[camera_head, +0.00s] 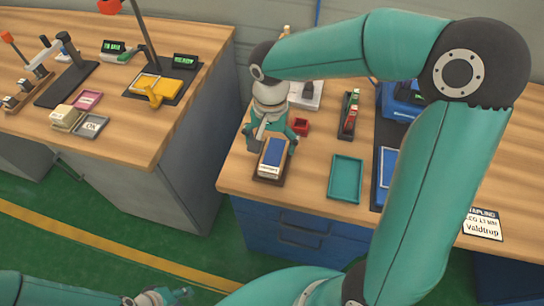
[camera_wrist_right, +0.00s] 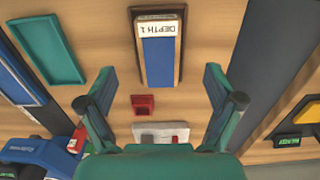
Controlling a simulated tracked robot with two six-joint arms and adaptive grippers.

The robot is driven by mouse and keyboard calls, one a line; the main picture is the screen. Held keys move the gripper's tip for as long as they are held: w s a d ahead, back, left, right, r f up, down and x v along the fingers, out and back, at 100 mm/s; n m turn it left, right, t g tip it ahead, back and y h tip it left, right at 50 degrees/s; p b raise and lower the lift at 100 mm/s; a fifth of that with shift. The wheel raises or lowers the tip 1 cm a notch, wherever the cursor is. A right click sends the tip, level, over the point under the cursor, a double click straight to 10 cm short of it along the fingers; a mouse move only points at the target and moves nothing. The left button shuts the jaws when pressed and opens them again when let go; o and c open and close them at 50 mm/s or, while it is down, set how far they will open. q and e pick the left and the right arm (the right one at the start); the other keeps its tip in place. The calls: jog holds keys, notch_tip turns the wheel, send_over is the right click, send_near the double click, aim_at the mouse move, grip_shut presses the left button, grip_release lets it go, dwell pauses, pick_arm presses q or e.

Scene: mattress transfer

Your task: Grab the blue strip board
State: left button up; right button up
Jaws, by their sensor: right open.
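The blue strip board (camera_head: 272,155) lies in a dark holder near the front left corner of the right bench. In the right wrist view the strip board (camera_wrist_right: 158,62) shows a blue face and a white end label reading "DEPTH 1". My right gripper (camera_head: 270,141) is above the holder, pointing down, with its fingers spread. In the wrist view the right gripper (camera_wrist_right: 159,76) is open and empty, its fingertips to either side of the board and apart from it. My left gripper (camera_head: 165,297) is low at the bottom left, away from the benches; its opening is unclear.
A teal tray (camera_head: 346,178) lies right of the board. A small red box (camera_head: 301,126) sits behind it. A sign card (camera_head: 483,224) lies farther right. The left bench (camera_head: 215,55) stands across a gap of green floor.

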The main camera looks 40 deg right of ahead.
aim_at(271, 162)
jog(key=shift+s+f, duration=0.25)
jog(key=shift+f, duration=0.9)
jog(key=shift+w+f, duration=0.1)
jog(key=shift+f, duration=2.8)
jog(key=shift+c, duration=0.2)
jog(key=c, duration=1.3)
jog(key=shift+o, duration=0.2)
